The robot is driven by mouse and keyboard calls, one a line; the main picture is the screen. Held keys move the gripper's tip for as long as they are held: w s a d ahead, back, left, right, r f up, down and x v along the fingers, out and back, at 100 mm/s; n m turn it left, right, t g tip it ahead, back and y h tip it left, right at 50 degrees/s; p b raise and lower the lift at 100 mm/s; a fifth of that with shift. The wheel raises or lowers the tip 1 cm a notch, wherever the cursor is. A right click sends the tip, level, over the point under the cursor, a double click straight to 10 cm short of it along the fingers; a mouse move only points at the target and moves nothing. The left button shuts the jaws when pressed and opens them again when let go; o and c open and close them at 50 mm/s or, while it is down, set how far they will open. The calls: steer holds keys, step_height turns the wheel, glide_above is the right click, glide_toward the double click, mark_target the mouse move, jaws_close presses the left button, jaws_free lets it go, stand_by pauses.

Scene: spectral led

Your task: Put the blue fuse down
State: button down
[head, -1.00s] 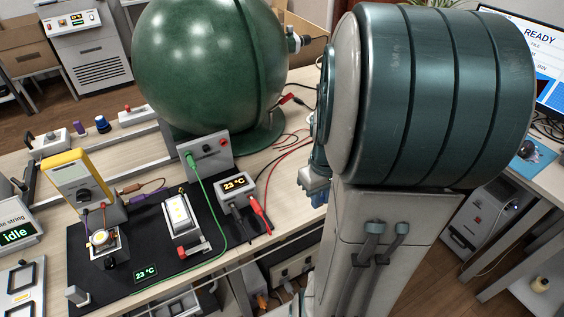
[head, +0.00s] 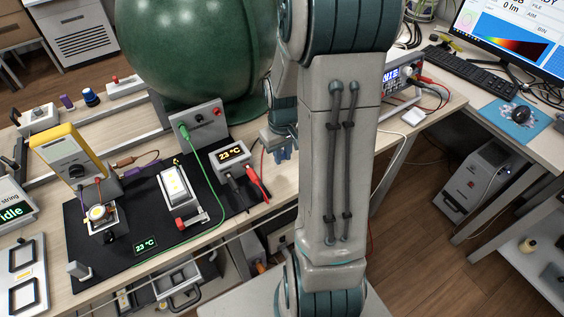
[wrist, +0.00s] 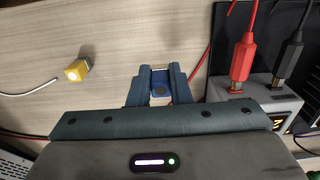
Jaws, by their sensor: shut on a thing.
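My gripper (wrist: 157,84) is shut on the blue fuse (wrist: 160,90), which shows as a small blue piece with a pale end between the two blue fingers in the wrist view. Light wood tabletop shows around and beneath the fingers; I cannot tell how high the fuse is above it. The fuse cannot be made out there.
Red (wrist: 243,60) and black (wrist: 288,65) plugs stand in a box right of my gripper. A green sphere (head: 195,45) stands behind. Bare wood lies between the yellow block and my gripper.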

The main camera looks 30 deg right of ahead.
mark_target(283, 160)
steer(key=shift+f, duration=2)
steer(key=shift+f, duration=0.1)
steer(key=shift+f, duration=0.2)
steer(key=c, duration=1.3)
jaws_free()
steer(key=shift+r, duration=0.1)
steer(key=shift+c, duration=0.2)
steer(key=shift+r, duration=0.15)
